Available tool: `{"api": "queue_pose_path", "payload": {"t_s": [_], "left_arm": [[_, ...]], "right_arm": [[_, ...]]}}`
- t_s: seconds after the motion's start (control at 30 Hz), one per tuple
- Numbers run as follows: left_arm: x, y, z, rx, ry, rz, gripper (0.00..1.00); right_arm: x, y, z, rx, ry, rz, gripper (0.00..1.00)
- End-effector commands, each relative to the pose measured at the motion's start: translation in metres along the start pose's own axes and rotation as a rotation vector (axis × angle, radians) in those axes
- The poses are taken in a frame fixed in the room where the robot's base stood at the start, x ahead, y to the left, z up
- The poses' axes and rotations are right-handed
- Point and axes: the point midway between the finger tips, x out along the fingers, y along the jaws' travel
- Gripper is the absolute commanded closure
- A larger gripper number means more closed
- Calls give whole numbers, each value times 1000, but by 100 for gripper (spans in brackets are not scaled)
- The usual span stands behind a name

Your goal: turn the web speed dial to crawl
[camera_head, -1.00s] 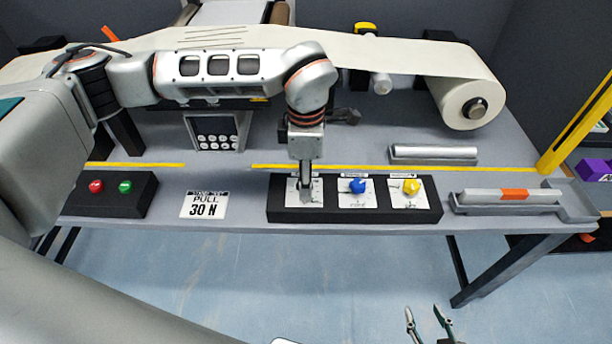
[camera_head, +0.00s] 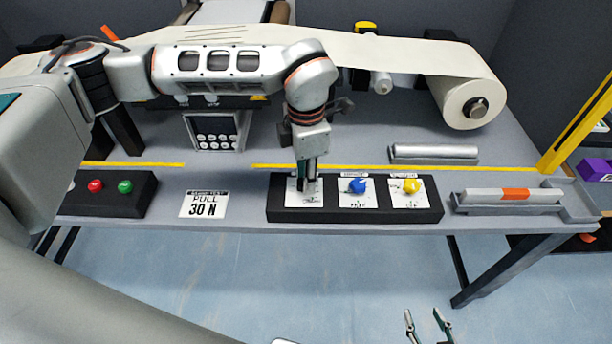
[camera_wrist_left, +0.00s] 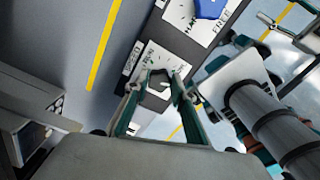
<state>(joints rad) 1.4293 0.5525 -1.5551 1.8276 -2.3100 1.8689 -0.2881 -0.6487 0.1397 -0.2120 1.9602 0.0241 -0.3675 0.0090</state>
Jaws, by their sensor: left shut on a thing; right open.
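A black panel (camera_head: 356,213) at the front of the table carries three dials on white plates. My left gripper (camera_head: 309,193) points down onto the leftmost dial and covers most of it. In the left wrist view the fingertips (camera_wrist_left: 158,84) are closed around a small dark knob (camera_wrist_left: 160,77) on a white plate (camera_wrist_left: 150,57) with scale marks and a partly readable label. The knob's pointer and exact setting cannot be made out. My right gripper (camera_head: 428,324) is open and empty at the bottom of the head view, in front of the table.
On the same panel are a blue dial (camera_head: 357,185) and a yellow dial (camera_head: 411,186). A sign reading "PULL 30 N" (camera_head: 204,204) and a box with red and green buttons (camera_head: 112,205) lie to the left. A tray (camera_head: 510,208) with a roller is to the right.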

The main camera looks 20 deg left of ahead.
Motion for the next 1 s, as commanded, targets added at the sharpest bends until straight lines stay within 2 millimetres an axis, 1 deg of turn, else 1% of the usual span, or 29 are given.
{"api": "queue_pose_path", "payload": {"t_s": [0.2, 0.5, 0.73, 1.0], "left_arm": [[0, 1, 0, -182, -1, 1, 97], [-1, 2, 0, -370, -2, 1, 97], [-1, 2, 0, -445, -2, 1, 97], [-1, 2, 0, -466, -2, 1, 97]], "right_arm": [[1, 0, 0, 1, 3, 0, 58], [2, -1, 2, 1, 2, 0, 58], [2, -1, 4, 1, -1, -1, 58], [2, -2, 6, 1, -4, -2, 58]]}}
